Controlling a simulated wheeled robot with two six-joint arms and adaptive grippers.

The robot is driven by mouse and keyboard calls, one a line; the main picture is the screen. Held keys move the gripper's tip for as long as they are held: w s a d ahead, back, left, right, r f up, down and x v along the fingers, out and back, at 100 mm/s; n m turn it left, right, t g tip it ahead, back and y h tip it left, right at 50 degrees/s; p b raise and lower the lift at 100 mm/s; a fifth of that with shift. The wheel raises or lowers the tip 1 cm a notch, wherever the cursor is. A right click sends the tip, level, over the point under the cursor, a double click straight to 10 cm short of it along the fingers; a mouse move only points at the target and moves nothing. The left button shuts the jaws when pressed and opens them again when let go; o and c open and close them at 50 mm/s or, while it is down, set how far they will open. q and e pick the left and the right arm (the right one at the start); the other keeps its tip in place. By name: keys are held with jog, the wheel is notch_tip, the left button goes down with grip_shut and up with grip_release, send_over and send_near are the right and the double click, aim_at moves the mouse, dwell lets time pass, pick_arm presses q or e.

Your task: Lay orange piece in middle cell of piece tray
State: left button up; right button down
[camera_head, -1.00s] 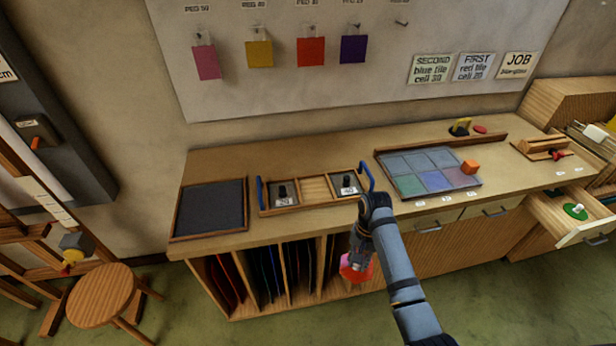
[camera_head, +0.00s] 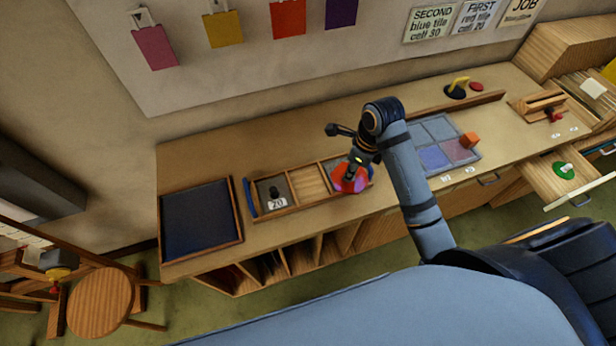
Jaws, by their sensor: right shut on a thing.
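The piece tray (camera_head: 250,198) is a wooden tray with three cells and blue end handles. Its middle cell (camera_head: 309,183) is bare wood. The left cell holds a dark block with a black knob (camera_head: 274,193) and a "20" label. The right cell is mostly hidden behind my right gripper. My right gripper (camera_head: 353,166) is shut on a red-orange piece (camera_head: 349,181) with a purplish sheen. It holds the piece over the tray's right end; the exact height is unclear. My left gripper is not in view.
A dark tray (camera_head: 200,222) lies left of the piece tray. A leaded panel (camera_head: 437,131) with an orange cube (camera_head: 469,141) lies to the right, partly behind my right arm. A stool (camera_head: 100,302) stands at lower left, and an open drawer (camera_head: 566,180) at right.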

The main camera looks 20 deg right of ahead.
jog(key=w+a+f+p, duration=0.1)
jog(key=w+a+f, duration=0.3)
jog(key=w+a+f+p, duration=0.2)
jog(key=w+a+f, duration=0.2)
jog(key=shift+a, duration=0.4)
jog(key=shift+w+a+f, duration=0.2)
jog(key=shift+w+f, duration=0.05)
jog(key=shift+f, duration=0.3)
notch_tip(320, 180, down, 2)
jog(key=shift+a+f+p, duration=0.1)
jog(key=shift+f+p, duration=0.15)
jog(key=shift+p, duration=0.25)
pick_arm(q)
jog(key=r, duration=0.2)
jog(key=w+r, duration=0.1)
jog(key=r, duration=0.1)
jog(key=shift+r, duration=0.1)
pick_arm(e)
jog(key=shift+f, duration=0.35)
jog(key=c, duration=1.2)
grip_release()
jog(key=shift+f, duration=0.15)
